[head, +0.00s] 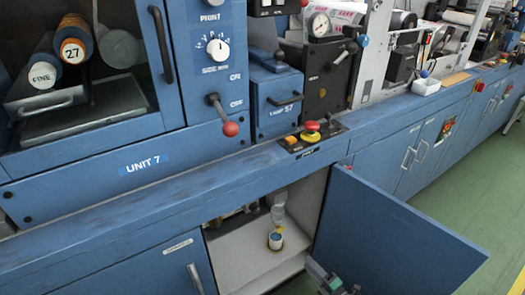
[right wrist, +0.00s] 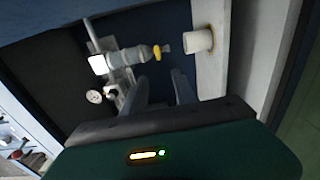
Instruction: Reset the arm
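My right gripper (head: 322,272) shows at the bottom of the head view, in front of the open cabinet. In the right wrist view, the two fingers of the gripper (right wrist: 160,80) stand apart, with nothing seen between them. They point into the cabinet (head: 255,262). A white cup with a yellow ring (head: 275,241) stands on the cabinet floor. It also shows in the right wrist view as a white cylinder (right wrist: 199,40), beyond the fingers and apart from them. My left arm and gripper are out of view.
The blue cabinet door (head: 385,235) stands open to the right of my right gripper. Inside, grey piping with a yellow part (right wrist: 130,58) and a gauge (right wrist: 95,97) is close to the fingers. A red button (head: 312,127) sits on the ledge above. Green floor lies right.

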